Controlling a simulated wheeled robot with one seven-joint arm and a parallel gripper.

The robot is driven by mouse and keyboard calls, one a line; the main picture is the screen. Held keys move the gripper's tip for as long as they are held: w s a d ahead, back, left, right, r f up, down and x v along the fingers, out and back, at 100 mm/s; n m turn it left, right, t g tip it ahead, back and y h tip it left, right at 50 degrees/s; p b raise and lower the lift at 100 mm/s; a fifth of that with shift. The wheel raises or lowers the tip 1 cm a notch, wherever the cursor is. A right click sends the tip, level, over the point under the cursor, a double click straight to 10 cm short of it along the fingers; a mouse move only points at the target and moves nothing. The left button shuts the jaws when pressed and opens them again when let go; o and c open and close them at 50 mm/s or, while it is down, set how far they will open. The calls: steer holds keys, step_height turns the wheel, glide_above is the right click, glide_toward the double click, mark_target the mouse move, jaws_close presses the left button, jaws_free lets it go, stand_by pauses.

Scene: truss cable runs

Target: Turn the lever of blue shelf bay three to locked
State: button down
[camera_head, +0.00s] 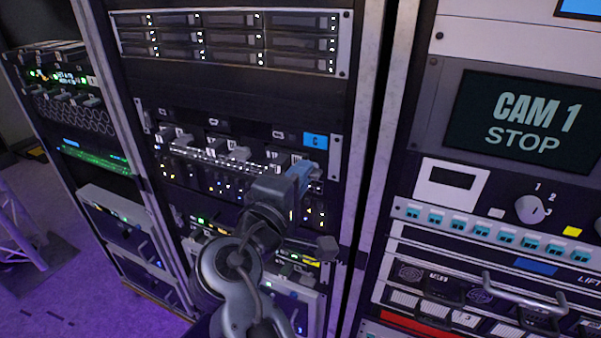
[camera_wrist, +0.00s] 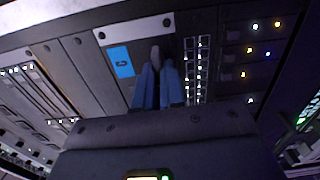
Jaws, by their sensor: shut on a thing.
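The blue-labelled shelf (camera_head: 334,160) sits in the middle rack, with a blue plate (camera_head: 315,141) at its top right; the plate also shows in the wrist view (camera_wrist: 121,62). Two light grey levers (camera_head: 184,139) (camera_head: 239,153) stand out from its left and middle bays. My gripper (camera_head: 306,170) is at the right bay, just below the blue plate. In the wrist view, its blue fingers (camera_wrist: 158,82) are shut on a grey lever (camera_wrist: 155,53), whose tip shows between them. The lever's lock marking and the bay number cannot be read.
A drive unit (camera_head: 230,45) is above the shelf and more equipment is below it. A rack on the right carries a screen (camera_head: 524,118) reading "CAM 1 STOP", a knob (camera_head: 530,209) and a protruding handle (camera_head: 520,292). Purple floor (camera_head: 60,300) is free at lower left.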

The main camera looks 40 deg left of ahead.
steer(key=shift+s, duration=0.1)
steer(key=c, duration=1.2)
jaws_free()
steer(key=shift+c, duration=0.2)
steer(key=b+v, duration=0.1)
steer(key=v, duration=0.6)
steer(key=shift+s+b, duration=0.3)
steer(key=shift+s, duration=0.05)
